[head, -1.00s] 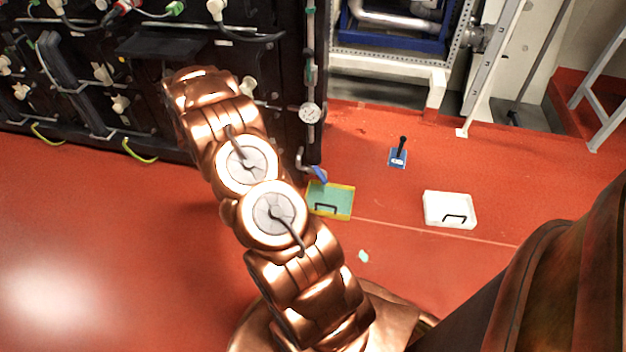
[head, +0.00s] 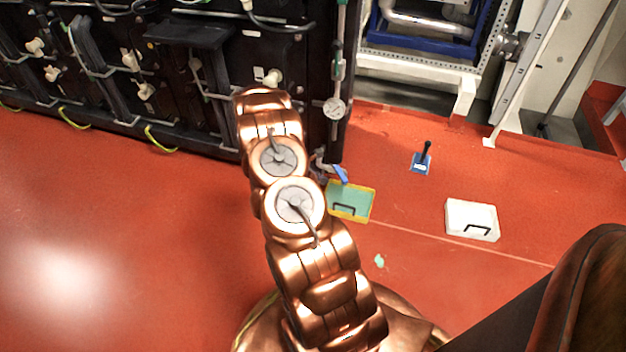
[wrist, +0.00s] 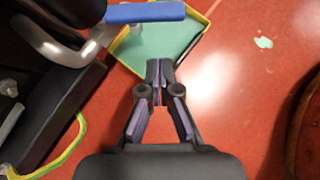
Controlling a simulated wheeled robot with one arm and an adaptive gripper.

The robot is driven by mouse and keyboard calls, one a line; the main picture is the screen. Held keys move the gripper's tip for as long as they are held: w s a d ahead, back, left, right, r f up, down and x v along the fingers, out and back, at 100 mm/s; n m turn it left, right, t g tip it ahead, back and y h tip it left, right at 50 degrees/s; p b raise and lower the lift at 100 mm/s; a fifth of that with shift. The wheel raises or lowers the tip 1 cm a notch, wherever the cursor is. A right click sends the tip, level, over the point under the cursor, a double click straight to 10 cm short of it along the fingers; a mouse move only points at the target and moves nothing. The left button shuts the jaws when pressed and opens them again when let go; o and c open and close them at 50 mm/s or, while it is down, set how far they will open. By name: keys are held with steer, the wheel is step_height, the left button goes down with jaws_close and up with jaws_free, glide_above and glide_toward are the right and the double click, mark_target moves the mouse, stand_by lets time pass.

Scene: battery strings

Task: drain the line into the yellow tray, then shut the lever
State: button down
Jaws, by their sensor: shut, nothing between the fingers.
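The yellow-rimmed tray (head: 356,197) with a green inside lies on the red floor by the corner of the dark battery rack. It also shows in the wrist view (wrist: 168,44). The blue lever (head: 340,173) sits on a metal pipe at the rack's foot, above the tray's near-rack edge. In the wrist view the lever (wrist: 145,12) lies level across the top, beside the bent pipe (wrist: 52,46). My gripper (wrist: 160,72) is shut and empty, its tips below the lever and over the tray in the picture. My arm hides it in the head view.
A white tray (head: 472,219) and a blue block with a black stick (head: 421,160) stand on the floor to the right. A small pale green patch (head: 379,261) lies on the floor. A round gauge (head: 334,108) is on the rack's corner. Open floor lies left.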

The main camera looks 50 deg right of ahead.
mark_target(341, 174)
steer(key=shift+s+d+f+b, duration=0.15)
steer(key=shift+s+d+b, duration=0.35)
steer(key=shift+d, duration=0.5)
steer(key=shift+s+d+f+b, duration=0.15)
steer(key=shift+s+d+b, duration=0.15)
steer(key=shift+s+d, duration=0.5)
